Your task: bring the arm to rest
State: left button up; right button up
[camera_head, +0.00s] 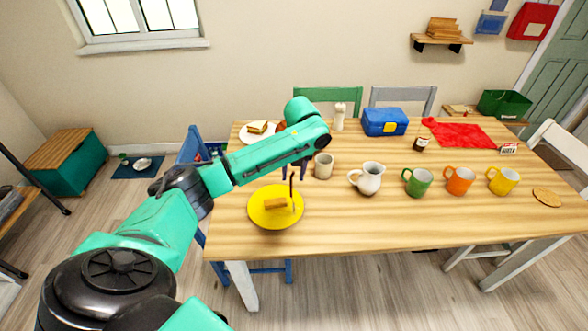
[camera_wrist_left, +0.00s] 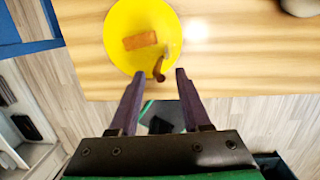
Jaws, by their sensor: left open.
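My left arm reaches in from the left in the head view. Its gripper (camera_head: 294,170) hangs above the left end of the table, just above the far edge of a yellow plate (camera_head: 259,214). In the left wrist view the gripper (camera_wrist_left: 160,73) has its two dark fingers spread apart, with nothing held between them. The yellow plate also shows there (camera_wrist_left: 125,30), beyond the fingertips, with a brown block (camera_wrist_left: 140,41) lying on it. A small brown item (camera_wrist_left: 158,70) shows near the plate's edge between the fingertips; I cannot tell what it is. My right gripper is out of view.
A grey cup (camera_head: 324,166) stands close right of the gripper. A white jug (camera_head: 368,179) and green (camera_head: 417,182), orange (camera_head: 459,180) and yellow (camera_head: 503,180) mugs stand farther right. A sandwich plate (camera_head: 246,137) lies behind the arm. The table's front strip is clear.

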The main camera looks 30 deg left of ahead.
pick_arm(q)
jog(key=r, duration=0.4)
jog(key=shift+d, duration=0.3)
jog(key=shift+s, duration=0.1)
